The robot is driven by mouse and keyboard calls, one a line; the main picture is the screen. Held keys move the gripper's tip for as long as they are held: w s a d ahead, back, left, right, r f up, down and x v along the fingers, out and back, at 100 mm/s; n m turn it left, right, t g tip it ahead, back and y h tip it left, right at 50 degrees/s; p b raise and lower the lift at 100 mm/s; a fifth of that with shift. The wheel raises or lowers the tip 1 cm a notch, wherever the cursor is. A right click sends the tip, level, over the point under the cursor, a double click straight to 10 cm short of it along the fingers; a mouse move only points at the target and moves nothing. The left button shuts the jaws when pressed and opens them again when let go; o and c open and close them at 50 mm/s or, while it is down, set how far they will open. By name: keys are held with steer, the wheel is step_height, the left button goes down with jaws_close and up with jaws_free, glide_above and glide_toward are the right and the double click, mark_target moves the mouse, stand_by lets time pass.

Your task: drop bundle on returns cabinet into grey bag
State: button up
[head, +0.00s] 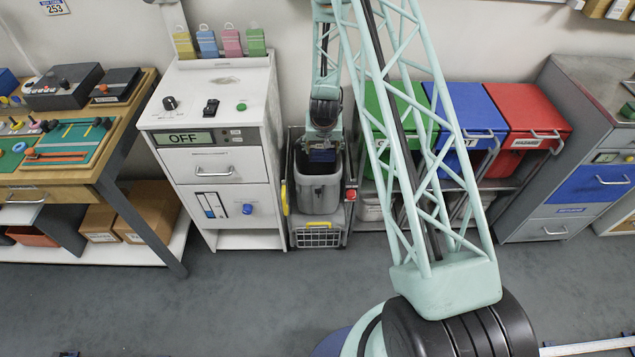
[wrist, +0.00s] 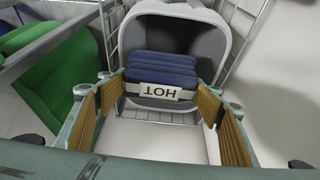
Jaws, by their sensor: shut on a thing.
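My gripper (head: 323,142) is shut on a folded dark blue bundle (wrist: 160,68) with a white band reading HOT, upside down in the wrist view. The bundle sits between the two ochre-padded fingers at their tips. In the head view the bundle (head: 322,156) shows small and dark under my gripper, at the mouth of the grey bag (head: 318,190). The bag stands open in a wheeled cart frame. In the wrist view the bag's grey rim and wall (wrist: 236,48) curve around the far side of the bundle. How deep the bundle hangs is hard to tell.
A white cabinet (head: 210,133) with an OFF display and several coloured tags on top stands left of the cart. Green (head: 392,112), blue (head: 470,125) and red (head: 530,120) lidded bins stand to the right. A wooden workbench (head: 85,180) is at far left.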

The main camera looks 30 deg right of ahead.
steer(key=shift+f, duration=0.6)
steer(key=o, duration=1)
steer(key=shift+r, duration=0.1)
steer(key=v, duration=1.2)
stand_by(0.8)
